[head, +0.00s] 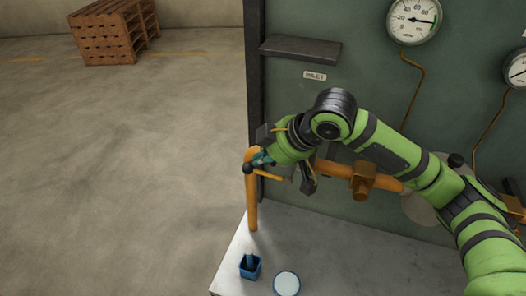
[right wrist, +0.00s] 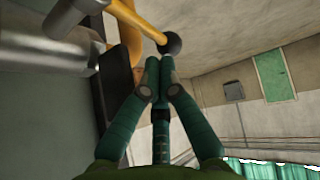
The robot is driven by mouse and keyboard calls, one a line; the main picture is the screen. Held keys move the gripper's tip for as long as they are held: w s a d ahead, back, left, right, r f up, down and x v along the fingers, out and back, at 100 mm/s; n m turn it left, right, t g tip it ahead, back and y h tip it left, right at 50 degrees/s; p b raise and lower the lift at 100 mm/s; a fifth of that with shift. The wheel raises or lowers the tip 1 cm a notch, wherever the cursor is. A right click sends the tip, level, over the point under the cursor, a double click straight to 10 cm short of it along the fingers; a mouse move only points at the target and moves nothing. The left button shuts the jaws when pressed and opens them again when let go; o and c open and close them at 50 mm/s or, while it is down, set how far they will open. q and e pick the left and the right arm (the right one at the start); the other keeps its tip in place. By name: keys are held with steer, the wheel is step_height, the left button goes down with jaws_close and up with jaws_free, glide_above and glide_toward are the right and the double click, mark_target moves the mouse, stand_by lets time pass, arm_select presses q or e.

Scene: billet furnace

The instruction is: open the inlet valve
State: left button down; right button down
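The inlet valve is on an orange pipe (head: 252,208) in front of a green panel, under an "INLET" label (head: 315,76). Its yellow-orange lever (head: 268,175) ends in a dark ball knob (head: 248,168). In the right wrist view the lever (right wrist: 142,20) and the knob (right wrist: 172,43) lie just beyond my fingertips. My right gripper (head: 262,158) is beside the knob. Its teal fingers (right wrist: 160,62) come together at the tips, with nothing seen between them. I cannot tell whether they touch the knob. My left gripper is not in view.
A dark shelf (head: 300,50) juts out above the label. Gauges (head: 414,20) are at the upper right. The floor at left is clear up to wooden pallets (head: 112,30).

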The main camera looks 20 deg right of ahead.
steer(key=shift+a+f+b, duration=0.1)
steer(key=shift+f+b, duration=0.3)
steer(key=shift+f, duration=0.05)
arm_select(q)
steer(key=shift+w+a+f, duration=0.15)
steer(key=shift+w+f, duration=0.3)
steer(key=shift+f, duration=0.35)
arm_select(e)
steer(key=shift+w+a, duration=0.1)
steer(key=shift+w, duration=0.1)
steer(key=shift+f, duration=0.1)
steer(key=shift+a+f+p, duration=0.2)
steer(key=shift+f+p, duration=0.1)
steer(key=shift+p, duration=0.15)
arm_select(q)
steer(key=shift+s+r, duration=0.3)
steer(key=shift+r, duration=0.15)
arm_select(e)
steer(key=shift+f, duration=0.2)
